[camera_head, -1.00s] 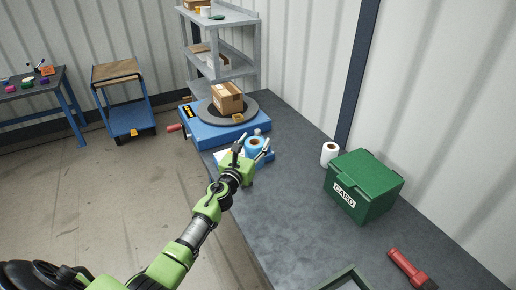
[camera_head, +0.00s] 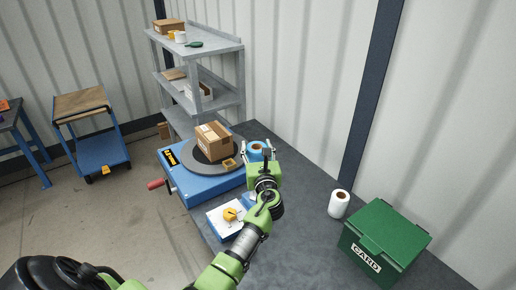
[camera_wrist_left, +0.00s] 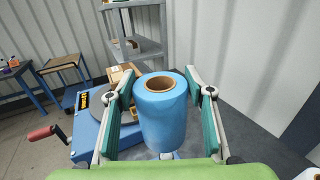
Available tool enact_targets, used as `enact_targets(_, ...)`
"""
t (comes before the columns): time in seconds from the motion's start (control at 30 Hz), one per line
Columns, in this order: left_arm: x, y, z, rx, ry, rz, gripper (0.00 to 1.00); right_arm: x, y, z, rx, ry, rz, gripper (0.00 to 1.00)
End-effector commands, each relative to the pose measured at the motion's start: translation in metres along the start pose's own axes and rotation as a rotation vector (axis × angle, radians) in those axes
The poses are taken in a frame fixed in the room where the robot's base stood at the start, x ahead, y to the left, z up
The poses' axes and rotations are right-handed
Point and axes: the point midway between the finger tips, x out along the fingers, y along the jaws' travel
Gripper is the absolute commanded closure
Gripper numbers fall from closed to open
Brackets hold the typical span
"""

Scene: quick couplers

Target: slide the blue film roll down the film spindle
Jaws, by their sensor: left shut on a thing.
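The blue film roll (camera_head: 256,151) is upright between the fingers of my left gripper (camera_head: 260,156), near the right side of the blue turntable machine (camera_head: 205,188). In the left wrist view the roll (camera_wrist_left: 162,120) stands between the two green-padded fingers, its brown core open at the top. My left gripper is shut on it. The film spindle cannot be made out; the roll and gripper hide what is beneath, and no spindle tip shows in the core. My right gripper is not in view.
A cardboard box (camera_head: 213,141) sits on the machine's grey turntable; a red-handled crank (camera_head: 156,184) sticks out left. A yellow item (camera_head: 230,214) lies on a white-topped blue block in front. A white roll (camera_head: 339,206) and green box (camera_head: 388,236) stand right. Grey shelves (camera_head: 205,85) rise behind.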

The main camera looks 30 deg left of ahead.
Motion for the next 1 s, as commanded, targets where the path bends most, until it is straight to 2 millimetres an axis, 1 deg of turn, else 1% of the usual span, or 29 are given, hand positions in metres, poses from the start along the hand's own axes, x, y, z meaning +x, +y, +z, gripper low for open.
enact_targets(0.13, 0.000, -0.001, 0.002, -0.001, -0.003, -0.002, 0.67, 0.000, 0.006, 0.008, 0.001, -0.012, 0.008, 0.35)
enact_targets(0.33, 0.000, -0.001, 0.003, 0.000, -0.003, -0.003, 0.67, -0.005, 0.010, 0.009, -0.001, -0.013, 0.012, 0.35)
enact_targets(0.53, 0.000, -0.001, -0.013, 0.000, -0.003, -0.003, 0.67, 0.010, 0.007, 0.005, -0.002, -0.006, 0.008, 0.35)
enact_targets(0.8, 0.000, -0.001, -0.040, 0.000, -0.002, -0.003, 0.67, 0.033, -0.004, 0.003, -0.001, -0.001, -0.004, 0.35)
enact_targets(1.0, 0.000, -0.001, -0.054, 0.000, -0.003, -0.003, 0.67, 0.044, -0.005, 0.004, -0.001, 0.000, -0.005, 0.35)
